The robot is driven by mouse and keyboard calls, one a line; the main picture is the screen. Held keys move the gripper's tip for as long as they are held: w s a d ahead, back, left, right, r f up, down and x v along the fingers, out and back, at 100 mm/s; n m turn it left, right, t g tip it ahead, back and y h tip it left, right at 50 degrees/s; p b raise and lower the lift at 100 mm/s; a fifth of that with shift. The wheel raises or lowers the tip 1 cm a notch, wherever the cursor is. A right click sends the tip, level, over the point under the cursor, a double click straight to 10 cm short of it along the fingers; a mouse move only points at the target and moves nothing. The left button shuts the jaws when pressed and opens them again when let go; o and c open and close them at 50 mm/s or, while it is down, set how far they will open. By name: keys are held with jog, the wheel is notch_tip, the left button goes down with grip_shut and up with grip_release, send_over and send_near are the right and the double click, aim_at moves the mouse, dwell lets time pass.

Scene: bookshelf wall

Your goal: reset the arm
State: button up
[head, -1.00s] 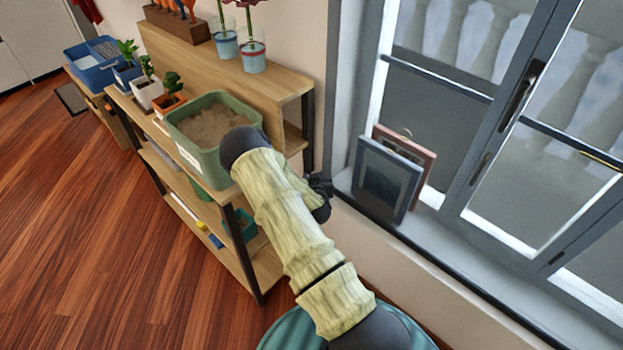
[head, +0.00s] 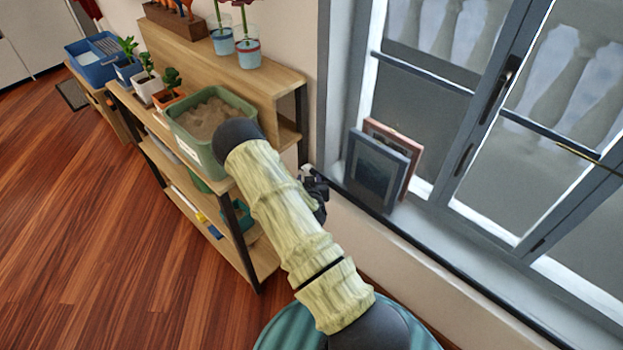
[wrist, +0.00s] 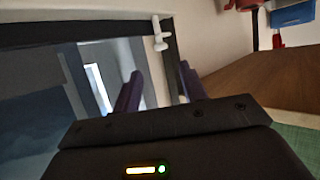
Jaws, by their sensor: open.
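My arm, with pale green bark-like covers, reaches up from the lower right of the head view. Its dark elbow end is in front of the right side of a green bin of sand (head: 212,118). My gripper shows only as a dark shape partly behind the arm, near the shelf's right post. In the wrist view my gripper (wrist: 160,92) has two dark purple fingers standing apart with nothing between them. The window and a white handle (wrist: 160,35) show beyond them.
A wooden shelf unit (head: 215,58) holds the bin, small potted plants (head: 148,85) and flowers in cups (head: 248,54). Two picture frames (head: 377,172) lean on the windowsill right of my arm. A blue crate (head: 97,62) is far left. The wooden floor (head: 90,240) is clear.

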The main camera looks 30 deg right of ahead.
jog(key=shift+w+a, duration=0.15)
jog(key=shift+r, duration=0.1)
jog(key=s+a+r+g+y+p, duration=0.25)
jog(key=a+r, duration=0.25)
jog(key=r, duration=0.4)
jog(key=s+a+r+g+y+p, duration=0.1)
jog(key=s+a+r+g+p, duration=0.25)
jog(key=r, duration=0.65)
jog(key=s+a+r+n+g+y+p, duration=0.1)
jog(key=s+a+r+n+p, duration=0.1)
jog(key=s+a+r, duration=0.2)
jog(key=s+a+r+n+g+y+p, duration=0.1)
jog(key=s+a+r+n+g+p, duration=0.1)
jog(key=s+r, duration=0.9)
jog(key=shift+s+a+n+g+p, duration=0.3)
jog(key=shift+s+a+n+p, duration=0.2)
jog(key=shift+s+a+p, duration=0.45)
